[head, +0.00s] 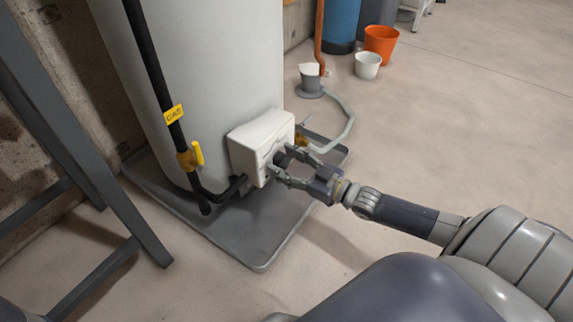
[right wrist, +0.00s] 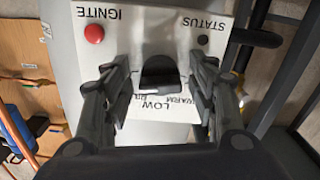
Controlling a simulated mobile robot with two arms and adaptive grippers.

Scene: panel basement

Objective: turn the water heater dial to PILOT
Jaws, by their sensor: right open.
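The water heater (head: 215,60) is a tall pale tank with a white control box (head: 262,138) low on its front. In the right wrist view, the box face (right wrist: 150,22) carries a black dial (right wrist: 158,75). Printed words LOW and WARM show below the dial, beside a partly hidden label. My right gripper (head: 281,163) is at the box front. In the right wrist view, its open fingers (right wrist: 159,85) stand on either side of the dial, with gaps visible; contact cannot be told. The dial's exact setting is unclear. My left gripper is not in view.
A red IGNITE button (right wrist: 94,34) and a dark STATUS light (right wrist: 203,40) are on the box face. A black gas pipe (head: 150,60) with a yellow valve handle (head: 198,153) runs left of the box. A grey drip tray (head: 262,255) lies under the tank. Open floor is at right.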

